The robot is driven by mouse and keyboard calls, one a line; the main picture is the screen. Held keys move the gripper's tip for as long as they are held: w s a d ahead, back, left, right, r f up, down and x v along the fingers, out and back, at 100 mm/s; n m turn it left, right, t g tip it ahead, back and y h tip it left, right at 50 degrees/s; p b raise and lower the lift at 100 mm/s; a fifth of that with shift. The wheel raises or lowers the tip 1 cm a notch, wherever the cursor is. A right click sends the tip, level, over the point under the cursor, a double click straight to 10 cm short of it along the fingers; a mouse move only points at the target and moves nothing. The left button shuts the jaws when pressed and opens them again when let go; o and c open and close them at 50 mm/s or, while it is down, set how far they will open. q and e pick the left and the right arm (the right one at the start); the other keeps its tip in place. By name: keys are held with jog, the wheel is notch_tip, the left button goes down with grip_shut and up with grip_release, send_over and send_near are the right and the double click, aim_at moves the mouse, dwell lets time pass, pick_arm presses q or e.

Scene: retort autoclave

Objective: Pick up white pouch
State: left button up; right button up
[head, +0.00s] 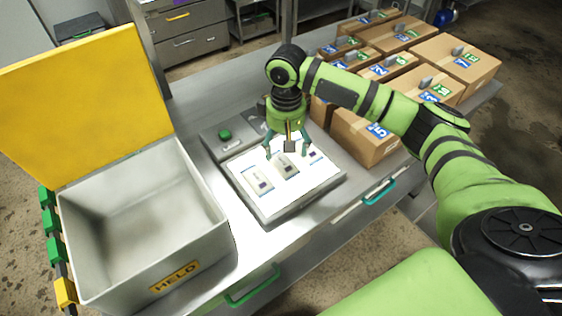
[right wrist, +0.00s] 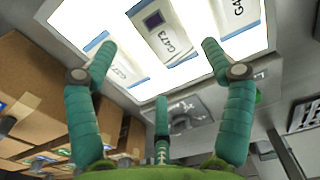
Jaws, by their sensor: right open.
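Three white pouches with printed labels lie on a lit white panel (head: 270,208): a left pouch (head: 258,182), a middle pouch (head: 286,167) and a right pouch (head: 314,155). The right wrist view shows the middle pouch (right wrist: 165,32), marked G473, between the fingertips, with other pouches (right wrist: 236,14) to either side. My right gripper (head: 287,151) is open, pointing down over the middle pouch. Its teal fingers (right wrist: 159,52) are spread, with nothing held between them. Whether the fingertips touch the panel cannot be told. My left gripper is not in view.
A grey bin (head: 150,245) labelled HELD, with a raised yellow lid (head: 85,105), stands at the left. A grey control box with a green button (head: 225,134) sits behind the panel. Several numbered cardboard boxes (head: 365,140) crowd the right and back of the metal table.

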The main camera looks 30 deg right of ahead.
aim_at(286, 160)
notch_tip(286, 160, down, 5)
jog(key=shift+s+f+p, duration=0.1)
jog(key=shift+s+p, duration=0.05)
jog(key=shift+p, duration=0.55)
jog(key=c, duration=0.9)
jog(key=shift+c, duration=0.2)
